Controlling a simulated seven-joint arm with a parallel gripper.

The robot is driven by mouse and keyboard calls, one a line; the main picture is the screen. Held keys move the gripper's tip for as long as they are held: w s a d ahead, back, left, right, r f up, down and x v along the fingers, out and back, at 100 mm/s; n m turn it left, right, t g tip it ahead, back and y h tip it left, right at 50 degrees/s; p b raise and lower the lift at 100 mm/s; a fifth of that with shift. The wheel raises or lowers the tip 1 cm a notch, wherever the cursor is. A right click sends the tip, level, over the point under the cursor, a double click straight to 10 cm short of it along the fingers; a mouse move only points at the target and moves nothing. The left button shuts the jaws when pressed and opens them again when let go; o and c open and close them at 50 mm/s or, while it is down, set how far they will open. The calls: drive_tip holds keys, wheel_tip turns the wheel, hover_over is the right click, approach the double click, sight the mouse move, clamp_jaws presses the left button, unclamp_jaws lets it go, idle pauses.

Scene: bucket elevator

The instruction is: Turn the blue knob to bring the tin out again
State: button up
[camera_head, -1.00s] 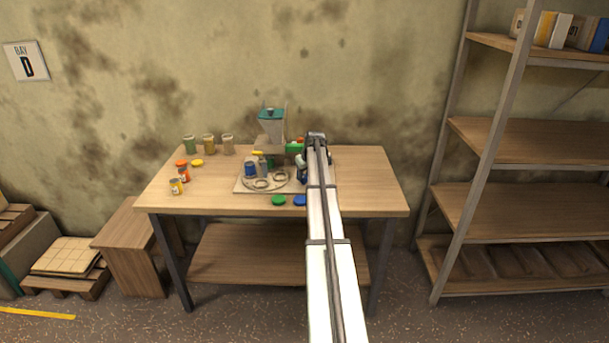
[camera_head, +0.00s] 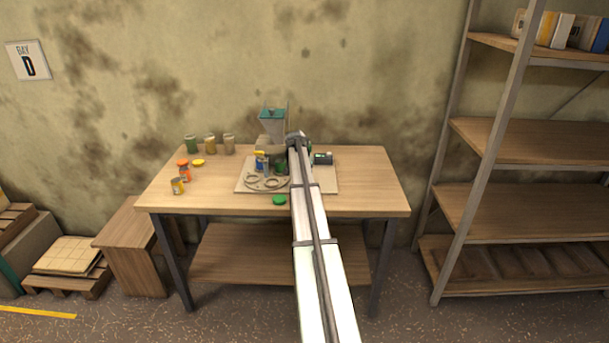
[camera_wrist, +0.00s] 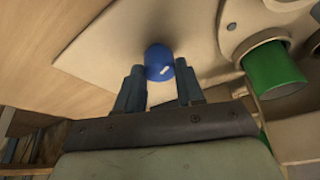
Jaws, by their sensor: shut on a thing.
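The blue knob (camera_wrist: 158,60) carries a small white mark and shows in the wrist view between my two fingers. My gripper (camera_wrist: 159,70) is shut on it, one finger on each side. A green cylinder (camera_wrist: 274,70) stands to the right of it in that view. In the head view, my arm hides the blue knob and my fingertips. The elevator has a teal-topped hopper (camera_head: 272,118) and a pale base board (camera_head: 246,184). A small blue and yellow item (camera_head: 260,160) stands on the board. I cannot tell whether it is the tin.
A green round piece (camera_head: 279,199) is at the table's front, left of my arm. Several jars (camera_head: 210,144) and small orange and yellow containers (camera_head: 184,171) stand at the left. A dark box (camera_head: 322,158) is right of my arm. The table's right side (camera_head: 375,185) is clear.

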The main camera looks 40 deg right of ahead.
drive_tip(key=m+g, duration=0.2)
drive_tip(key=m, duration=0.3)
drive_tip(key=shift+w, duration=0.15)
drive_tip(key=shift+m, duration=0.3)
idle(0.3)
drive_tip(key=o, duration=1)
drive_tip(key=shift+o, duration=0.2)
wheel_tip(320, 180, up, 10)
idle(0.3)
